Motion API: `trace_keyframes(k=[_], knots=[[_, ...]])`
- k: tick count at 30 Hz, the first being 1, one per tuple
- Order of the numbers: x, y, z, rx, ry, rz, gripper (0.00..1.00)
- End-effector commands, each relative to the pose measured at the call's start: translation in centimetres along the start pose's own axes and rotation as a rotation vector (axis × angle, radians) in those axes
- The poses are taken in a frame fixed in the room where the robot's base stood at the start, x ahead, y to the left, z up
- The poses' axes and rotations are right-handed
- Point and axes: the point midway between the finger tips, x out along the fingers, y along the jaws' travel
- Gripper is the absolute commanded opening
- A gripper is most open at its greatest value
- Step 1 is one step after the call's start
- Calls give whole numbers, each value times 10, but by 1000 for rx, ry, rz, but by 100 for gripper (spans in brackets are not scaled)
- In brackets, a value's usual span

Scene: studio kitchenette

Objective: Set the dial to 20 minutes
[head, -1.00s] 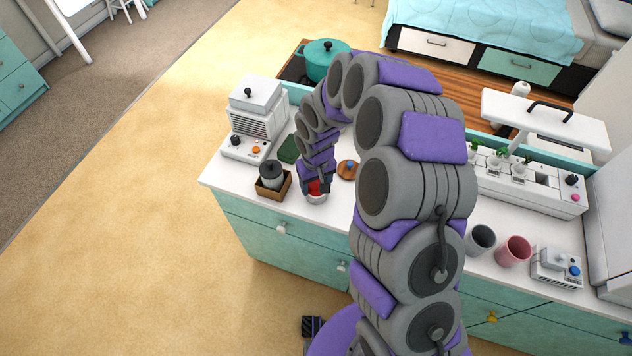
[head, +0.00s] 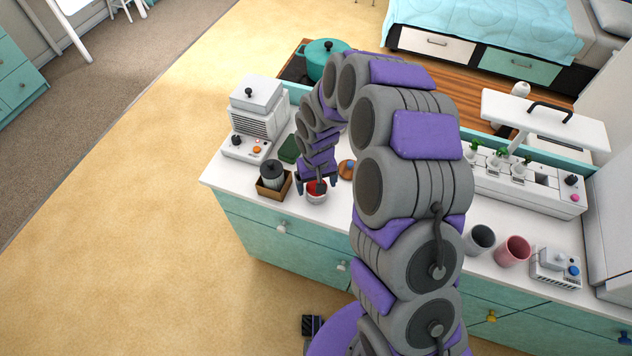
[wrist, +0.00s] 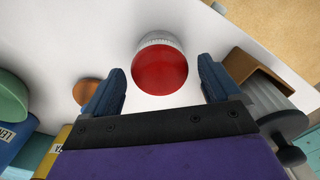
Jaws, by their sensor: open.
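The dial is a round timer with a red top (head: 314,187) and a pale base, standing on the white counter. In the wrist view its smooth red top (wrist: 160,72) fills the gap beyond my fingers, with small scale marks on the white rim (wrist: 160,39) behind it. I cannot read the setting. My gripper (head: 317,182) is over the dial, pointing down. In the wrist view the two blue fingers of my gripper (wrist: 162,75) are spread wide, one to each side of the red top, with gaps showing and nothing held.
A wooden box (head: 287,187) holding a black-lidded jar (head: 272,171) stands close on the left. A round wooden piece (head: 347,169) lies close on the right. A white appliance (head: 240,147) stands further left. Two mugs (head: 480,241) (head: 513,251) stand to the right.

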Motion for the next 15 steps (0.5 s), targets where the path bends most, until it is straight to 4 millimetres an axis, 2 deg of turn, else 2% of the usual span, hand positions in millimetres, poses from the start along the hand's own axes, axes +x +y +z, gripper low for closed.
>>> trace_keyframes(k=[5,8,15], knots=[[-13,0,-1,0,4,0,91],[-30,0,-1,-1,5,0,91],[-85,0,-2,0,6,1,91]])
